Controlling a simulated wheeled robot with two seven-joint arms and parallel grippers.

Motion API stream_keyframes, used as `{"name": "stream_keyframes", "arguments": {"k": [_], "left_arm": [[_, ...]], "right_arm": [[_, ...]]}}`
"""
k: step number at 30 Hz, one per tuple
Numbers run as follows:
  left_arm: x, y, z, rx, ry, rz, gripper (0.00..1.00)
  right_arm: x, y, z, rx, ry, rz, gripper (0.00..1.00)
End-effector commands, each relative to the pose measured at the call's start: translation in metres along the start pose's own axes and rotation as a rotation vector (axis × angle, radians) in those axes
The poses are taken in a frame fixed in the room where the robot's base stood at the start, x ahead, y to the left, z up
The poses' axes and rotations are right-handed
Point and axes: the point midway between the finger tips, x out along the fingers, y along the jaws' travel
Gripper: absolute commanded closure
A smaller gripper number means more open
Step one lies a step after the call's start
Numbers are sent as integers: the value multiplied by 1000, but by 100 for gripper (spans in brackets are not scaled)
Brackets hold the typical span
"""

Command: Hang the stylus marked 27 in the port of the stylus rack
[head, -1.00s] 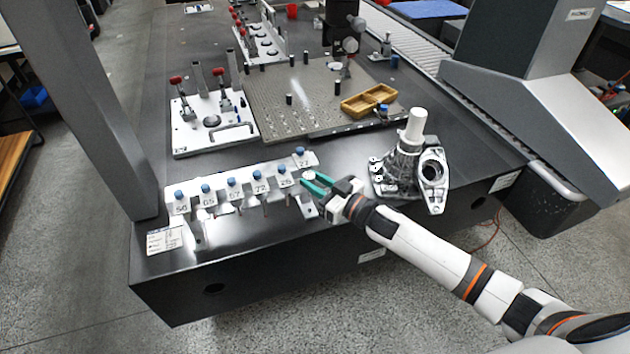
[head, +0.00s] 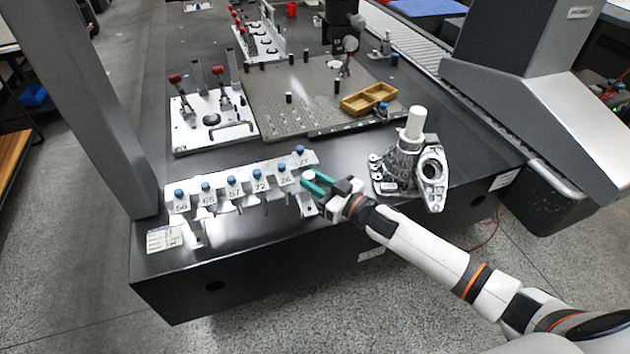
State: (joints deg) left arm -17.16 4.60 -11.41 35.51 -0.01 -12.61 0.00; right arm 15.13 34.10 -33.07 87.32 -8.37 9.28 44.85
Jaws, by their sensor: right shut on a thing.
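The stylus rack (head: 235,196) is a pale bar along the table's near left edge. Several blue-topped styli with number tags hang along it; one beside the right end is tagged 26 (head: 283,180). The stylus marked 27 (head: 303,161), with a blue top and white tag, is at the rack's right end, higher and farther back than the row. My right gripper (head: 309,180), with green fingers, is shut on its lower part. The fingers hide the port below, and I cannot tell whether the stylus touches the rack. My left gripper is out of view.
A metal casting with a white cylinder (head: 415,124) stands close to the right of my right gripper. Behind are a perforated plate (head: 310,95), a yellow tray (head: 368,98) and a white clamp fixture (head: 212,130). A printed card (head: 164,238) lies left of the rack.

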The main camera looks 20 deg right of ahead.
Motion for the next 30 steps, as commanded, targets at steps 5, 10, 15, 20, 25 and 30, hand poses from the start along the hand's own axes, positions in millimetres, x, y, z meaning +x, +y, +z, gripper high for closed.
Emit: {"name": "stream_keyframes", "arguments": {"k": [5,10,15,20,25,30], "left_arm": [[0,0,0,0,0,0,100],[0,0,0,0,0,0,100],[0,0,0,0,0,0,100],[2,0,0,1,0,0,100],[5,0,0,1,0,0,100],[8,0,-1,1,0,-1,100]], "right_arm": [[0,0,0,0,0,0,49],[0,0,0,0,0,-1,49],[-3,-1,0,0,1,-2,49],[-24,0,-2,-1,4,0,49],[-62,0,-3,-1,6,0,49],[-95,1,-2,0,4,2,49]]}}
